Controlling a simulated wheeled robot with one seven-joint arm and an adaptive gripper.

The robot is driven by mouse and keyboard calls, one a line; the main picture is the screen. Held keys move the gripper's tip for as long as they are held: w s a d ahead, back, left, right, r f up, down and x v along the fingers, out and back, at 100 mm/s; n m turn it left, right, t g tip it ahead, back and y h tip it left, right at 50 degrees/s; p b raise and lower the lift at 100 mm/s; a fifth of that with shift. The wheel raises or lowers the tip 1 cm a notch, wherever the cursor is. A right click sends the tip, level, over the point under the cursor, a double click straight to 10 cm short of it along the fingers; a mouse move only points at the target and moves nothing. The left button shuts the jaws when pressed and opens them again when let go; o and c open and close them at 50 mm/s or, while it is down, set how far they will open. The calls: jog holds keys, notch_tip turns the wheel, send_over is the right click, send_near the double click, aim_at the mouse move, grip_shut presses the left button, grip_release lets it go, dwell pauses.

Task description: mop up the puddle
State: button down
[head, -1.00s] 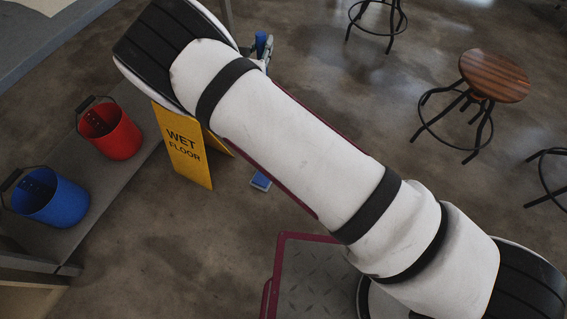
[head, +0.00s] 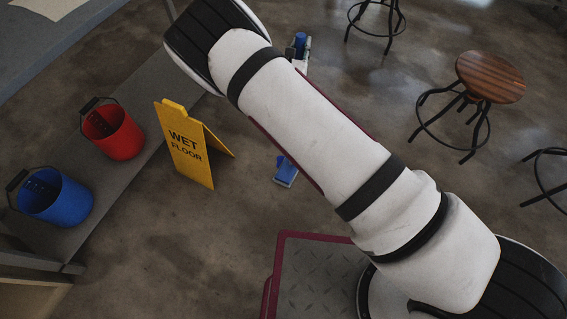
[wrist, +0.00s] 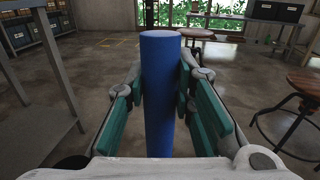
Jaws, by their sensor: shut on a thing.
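My gripper (wrist: 172,105) is shut on the blue handle (wrist: 161,90) of a mop, which stands upright between its green-padded fingers. In the head view the handle's top (head: 300,40) shows just beyond my arm. The blue mop head (head: 286,174) shows below my arm, at floor level, right of the yellow sign; whether it touches the floor I cannot tell. My arm hides the middle of the mop. The concrete floor has darker, mottled patches, and I cannot make out a clear puddle edge among them.
A yellow wet-floor sign (head: 188,150) stands close left of the mop head. A red bucket (head: 114,134) and a blue bucket (head: 58,197) stand on a grey shelf (head: 130,160) at left. A wooden stool (head: 490,78) stands at right.

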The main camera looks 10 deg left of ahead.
jog(key=w+d, duration=0.1)
jog(key=d, duration=0.5)
jog(key=shift+w+p, duration=0.3)
jog(key=shift+p, duration=0.15)
jog(key=shift+f, duration=0.1)
jog(key=s+a+b, duration=0.2)
jog(key=s+a, duration=0.1)
jog(key=a, duration=0.7)
jog(key=s+a+b, duration=0.2)
jog(key=s+a, duration=0.1)
jog(key=a, duration=0.8)
jog(key=shift+r, duration=0.2)
jog(key=shift+a, duration=0.1)
jog(key=w+d+p, duration=0.2)
jog(key=w+d, duration=0.1)
jog(key=d, duration=0.7)
jog(key=shift+d+f, duration=0.3)
jog(key=shift+f, duration=0.05)
